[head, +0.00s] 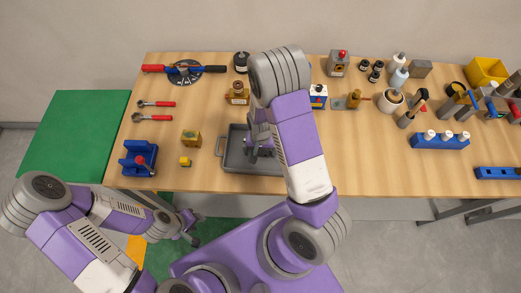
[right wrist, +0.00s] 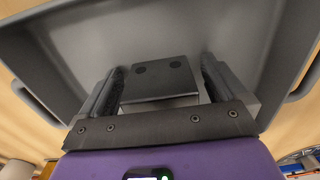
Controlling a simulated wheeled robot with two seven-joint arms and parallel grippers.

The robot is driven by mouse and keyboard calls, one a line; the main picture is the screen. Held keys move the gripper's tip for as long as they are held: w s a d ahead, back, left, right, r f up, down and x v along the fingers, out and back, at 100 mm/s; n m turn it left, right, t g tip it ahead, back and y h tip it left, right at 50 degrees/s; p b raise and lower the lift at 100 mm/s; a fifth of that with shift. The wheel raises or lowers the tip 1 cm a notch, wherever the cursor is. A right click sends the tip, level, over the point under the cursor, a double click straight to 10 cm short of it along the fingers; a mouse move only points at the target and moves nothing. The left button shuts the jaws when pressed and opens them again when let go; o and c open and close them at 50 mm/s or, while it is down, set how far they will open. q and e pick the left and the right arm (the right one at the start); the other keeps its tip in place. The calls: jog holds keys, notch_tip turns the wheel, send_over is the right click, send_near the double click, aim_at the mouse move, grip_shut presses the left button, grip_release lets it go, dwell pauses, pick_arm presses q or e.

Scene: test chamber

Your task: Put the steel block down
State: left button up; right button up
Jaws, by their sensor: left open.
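The steel block (right wrist: 160,78) is a dark grey block with two round dark marks on its top. In the right wrist view it sits between the fingers of my right gripper (right wrist: 162,82), over the grey tray (right wrist: 262,40). Narrow gaps show between the fingers and the block, so the gripper looks open around it. In the head view my right gripper (head: 262,148) is down inside the tray (head: 234,162), and my arm hides much of it; I cannot make out the block there. My left gripper (head: 188,226) is open and empty, below the table's front edge.
A blue rack (head: 440,141) and several bottles and tools stand to the right. Bare tabletop (head: 370,170) lies right of my arm.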

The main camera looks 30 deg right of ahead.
jog(key=shift+r, duration=0.55)
notch_tip(320, 180, up, 11)
jog(key=shift+r+p, duration=0.2)
jog(key=shift+p, duration=0.8)
